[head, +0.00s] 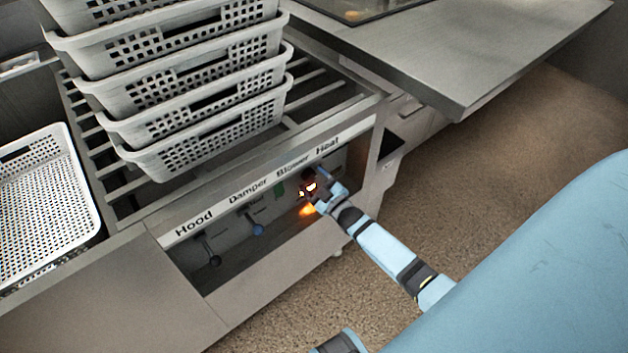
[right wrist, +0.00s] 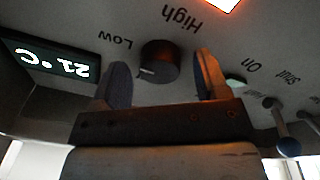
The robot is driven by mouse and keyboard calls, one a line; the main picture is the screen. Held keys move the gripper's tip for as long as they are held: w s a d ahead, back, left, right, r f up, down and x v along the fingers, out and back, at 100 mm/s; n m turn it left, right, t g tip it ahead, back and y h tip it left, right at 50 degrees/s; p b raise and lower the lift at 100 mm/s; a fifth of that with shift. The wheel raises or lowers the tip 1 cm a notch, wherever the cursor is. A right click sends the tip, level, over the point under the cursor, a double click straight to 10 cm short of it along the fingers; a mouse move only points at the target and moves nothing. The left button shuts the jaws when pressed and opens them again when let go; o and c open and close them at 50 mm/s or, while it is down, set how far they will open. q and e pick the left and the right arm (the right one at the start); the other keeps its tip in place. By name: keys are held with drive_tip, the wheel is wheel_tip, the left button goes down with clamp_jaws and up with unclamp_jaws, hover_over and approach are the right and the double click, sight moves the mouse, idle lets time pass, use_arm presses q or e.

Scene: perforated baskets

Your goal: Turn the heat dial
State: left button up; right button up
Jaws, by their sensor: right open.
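The heat dial (right wrist: 160,62) is a round dark knob between the printed words Low and High in the right wrist view. My right gripper (right wrist: 163,80) is open, with one finger on each side of the dial. I cannot tell whether either finger touches it. In the head view my right gripper (head: 322,190) reaches into the recessed control panel below the Heat label (head: 327,144), and it hides the dial there. My left gripper is not in view.
The blower lever (right wrist: 282,130), damper lever (head: 256,228) and hood lever (head: 210,250) stand nearby. Stacked perforated baskets (head: 205,150) sit above on the rack. Floor right of the cabinet is clear.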

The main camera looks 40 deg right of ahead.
use_arm(q)
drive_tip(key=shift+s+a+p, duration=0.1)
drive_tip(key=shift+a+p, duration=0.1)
drive_tip(key=shift+p, duration=0.65)
use_arm(e)
drive_tip(key=s+d+f, duration=0.1)
drive_tip(key=s, duration=1.2)
drive_tip(key=shift+s+f, duration=0.2)
drive_tip(key=shift+s, duration=0.05)
